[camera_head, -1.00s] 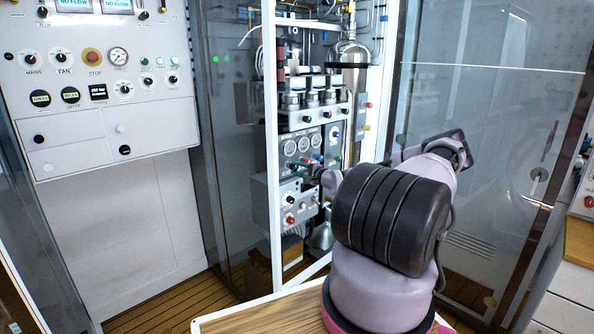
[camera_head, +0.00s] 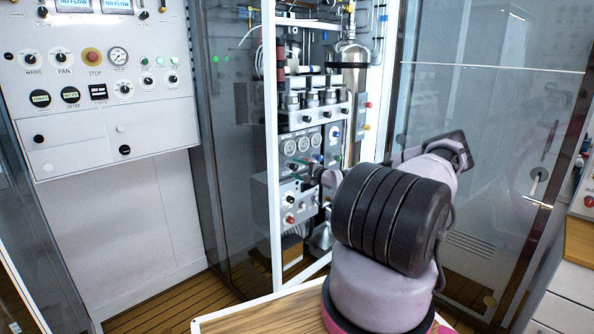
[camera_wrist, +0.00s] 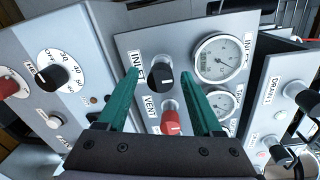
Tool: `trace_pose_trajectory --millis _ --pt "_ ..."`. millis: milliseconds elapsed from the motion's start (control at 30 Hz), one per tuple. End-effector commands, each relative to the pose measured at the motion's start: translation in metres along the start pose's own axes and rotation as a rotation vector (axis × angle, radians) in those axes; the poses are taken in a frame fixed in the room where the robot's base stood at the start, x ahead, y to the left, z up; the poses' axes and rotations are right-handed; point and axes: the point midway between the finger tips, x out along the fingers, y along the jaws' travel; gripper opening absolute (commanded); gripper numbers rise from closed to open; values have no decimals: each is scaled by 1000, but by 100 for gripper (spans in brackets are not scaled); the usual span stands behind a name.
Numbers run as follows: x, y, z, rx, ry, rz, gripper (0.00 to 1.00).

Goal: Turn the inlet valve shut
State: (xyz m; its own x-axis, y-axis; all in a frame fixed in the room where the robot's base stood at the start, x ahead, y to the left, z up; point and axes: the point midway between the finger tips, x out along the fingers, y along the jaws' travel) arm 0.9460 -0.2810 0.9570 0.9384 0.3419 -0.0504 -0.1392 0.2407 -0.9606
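The inlet valve is a black round knob (camera_wrist: 160,74) beside the label INLET on a grey panel in the wrist view. A pale mark shows on its face. My gripper (camera_wrist: 160,71) has two green fingers, spread apart, one on each side of the knob. Gaps show between the fingers and the knob; I cannot tell how deep the tips reach. In the head view my gripper (camera_head: 303,165) is at the grey panel below the gauges, small and partly hidden by my wrist, and the inlet knob cannot be made out.
A red VENT knob (camera_wrist: 171,121) sits just below, between the fingers. A gauge (camera_wrist: 217,57) is close right of the right finger. A black dial (camera_wrist: 52,75) is on the left panel. A white frame post (camera_head: 271,150) stands left of the gripper in the head view.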

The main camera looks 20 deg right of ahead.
Motion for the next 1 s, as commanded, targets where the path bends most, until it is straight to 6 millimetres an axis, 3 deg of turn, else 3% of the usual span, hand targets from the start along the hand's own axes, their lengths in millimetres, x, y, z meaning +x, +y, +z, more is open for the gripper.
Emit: trace_pose_trajectory --millis 167,600,767,1000 --pt "-14 -1 -1 0 1 -1 67" --pt "-95 0 -1 -1 1 0 67" --pt "-107 0 0 1 1 0 67" --pt "-108 0 0 1 0 0 67"
